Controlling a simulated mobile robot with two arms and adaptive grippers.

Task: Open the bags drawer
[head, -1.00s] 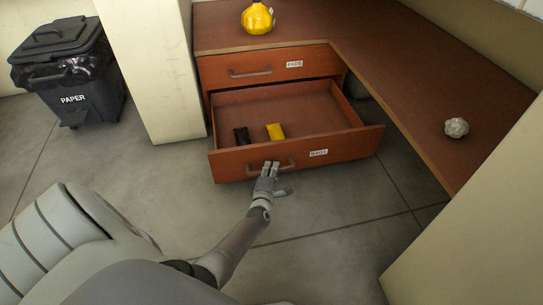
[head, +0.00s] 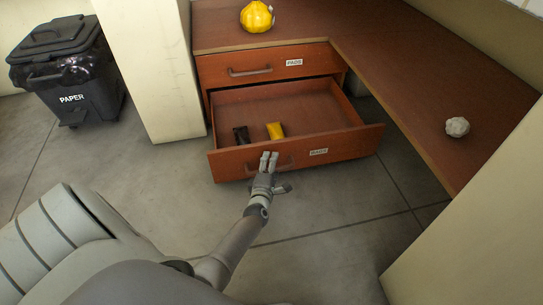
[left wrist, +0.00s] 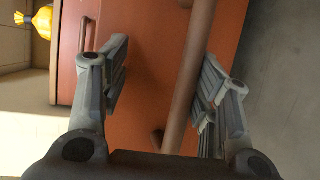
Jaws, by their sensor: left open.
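The bags drawer (head: 225,164) is the lower wooden drawer in the head view, labelled on its front and pulled well out. A black packet (head: 241,135) and a yellow packet (head: 275,130) lie inside it. My left gripper (head: 272,172) is at the drawer's front, by its bar handle (head: 288,164). In the left wrist view, my left gripper (left wrist: 165,85) is open, with the handle (left wrist: 190,75) running between its fingers, closer to the right finger. Part of the handle is hidden behind the gripper in the head view. My right gripper is not in view.
The PADS drawer (head: 220,68) above is shut. A yellow bag (head: 257,17) and a crumpled grey ball (head: 457,127) sit on the desk (head: 390,75). A black PAPER bin (head: 85,95) stands at the left. Floor (head: 330,220) is clear in front of the drawer.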

